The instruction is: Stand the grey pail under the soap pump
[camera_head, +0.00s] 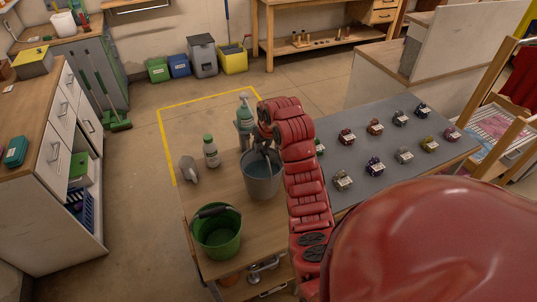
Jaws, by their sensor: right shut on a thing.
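The grey pail (262,183) stands upright on the wooden counter, with bluish contents showing inside. The soap pump (244,116) is a pale teal dispenser just behind the pail and a little to its left. My right gripper (264,146) is at the pail's upper rim, shut on the pail; its fingertips are partly hidden by my red arm. The arm also covers the pail's right side. I cannot tell whether the pail's base touches the counter. My left gripper is not in view.
A green bucket (217,236) stands at the counter's front left. Several small labelled items sit on the grey surface (385,130) to the right.

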